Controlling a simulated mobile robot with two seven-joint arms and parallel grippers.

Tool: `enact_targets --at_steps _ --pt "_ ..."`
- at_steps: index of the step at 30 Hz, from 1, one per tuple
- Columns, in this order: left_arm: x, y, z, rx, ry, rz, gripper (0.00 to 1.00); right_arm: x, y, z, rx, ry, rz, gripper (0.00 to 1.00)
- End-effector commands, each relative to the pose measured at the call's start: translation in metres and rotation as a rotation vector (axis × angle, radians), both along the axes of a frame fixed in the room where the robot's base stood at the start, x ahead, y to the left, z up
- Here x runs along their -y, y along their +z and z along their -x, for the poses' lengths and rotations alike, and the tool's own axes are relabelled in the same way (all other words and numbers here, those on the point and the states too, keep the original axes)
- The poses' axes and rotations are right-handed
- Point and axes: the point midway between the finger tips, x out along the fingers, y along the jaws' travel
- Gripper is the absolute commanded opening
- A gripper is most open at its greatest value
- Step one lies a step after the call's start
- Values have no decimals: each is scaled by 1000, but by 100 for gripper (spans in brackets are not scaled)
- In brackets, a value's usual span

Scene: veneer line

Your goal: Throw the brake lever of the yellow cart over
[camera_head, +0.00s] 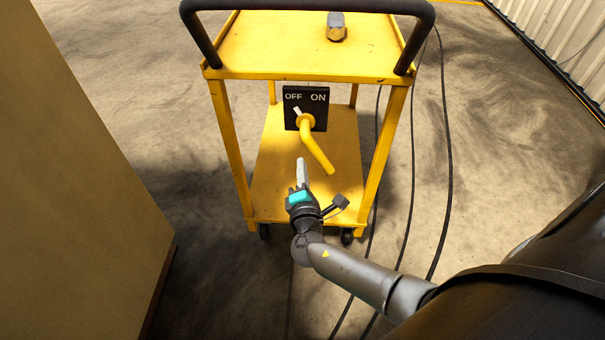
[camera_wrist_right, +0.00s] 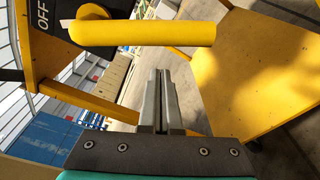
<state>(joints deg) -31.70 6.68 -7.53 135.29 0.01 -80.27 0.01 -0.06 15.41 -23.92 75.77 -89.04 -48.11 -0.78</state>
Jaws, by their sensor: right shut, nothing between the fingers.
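The yellow cart (camera_head: 290,45) stands ahead with its black push handle towards me. Its brake lever (camera_head: 318,150) is a bent yellow bar on a hub at a black OFF/ON plate (camera_head: 306,97). The bar hangs down and slightly right; a pale pointer at the hub leans towards OFF. My right gripper (camera_head: 301,161) is shut and empty, its fingertips a little left of the lever's lower part. In the right wrist view the lever (camera_wrist_right: 150,32) crosses above the shut fingertips (camera_wrist_right: 160,74), with a visible gap. My left gripper is not in view.
A large brown panel (camera_head: 75,170) stands at the left. Dark cables (camera_head: 412,180) run along the floor right of the cart. A ribbed wall (camera_head: 560,45) is at the far right.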

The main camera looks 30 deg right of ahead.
Motion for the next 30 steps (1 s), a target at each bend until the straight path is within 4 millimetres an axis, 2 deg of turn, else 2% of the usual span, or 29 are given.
enact_targets --at_steps 3,12,18,22,30 --pt "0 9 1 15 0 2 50 2 -5 -3 0 0 0 0" --pt "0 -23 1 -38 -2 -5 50 -25 3 48 -2 1 -1 0" --pt "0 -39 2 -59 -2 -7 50 -39 4 75 -1 0 -1 0" --pt "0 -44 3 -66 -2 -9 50 -43 5 83 0 1 0 0" --pt "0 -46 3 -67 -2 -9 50 -44 5 85 1 0 -1 0"
